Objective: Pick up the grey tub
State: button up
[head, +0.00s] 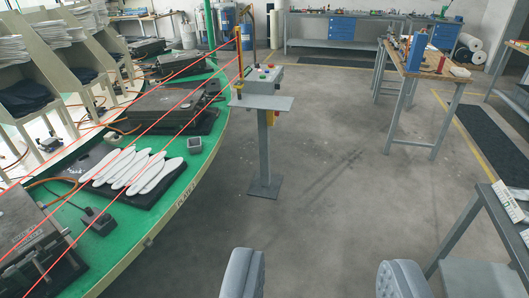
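A small grey tub (194,145), square and open-topped, sits on the green carousel table (222,115) near its right edge. It is to the right of a row of white insoles (140,168) on a black mat. My gripper (322,277) shows as two grey fingers at the bottom of the view, wide apart with only floor between them. It is open and empty, well apart from the tub, which is up and to the left of it.
A control box on a grey pedestal (264,150) stands right of the carousel. Red lines cross over the carousel. Metal mould plates (160,98) lie on it. A wooden workbench (440,62) stands at upper right, and a dark table (490,225) at lower right. The middle floor is clear.

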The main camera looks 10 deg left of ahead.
aim_at(194, 144)
jog(key=i, duration=3.25)
jog(key=u, duration=1.55)
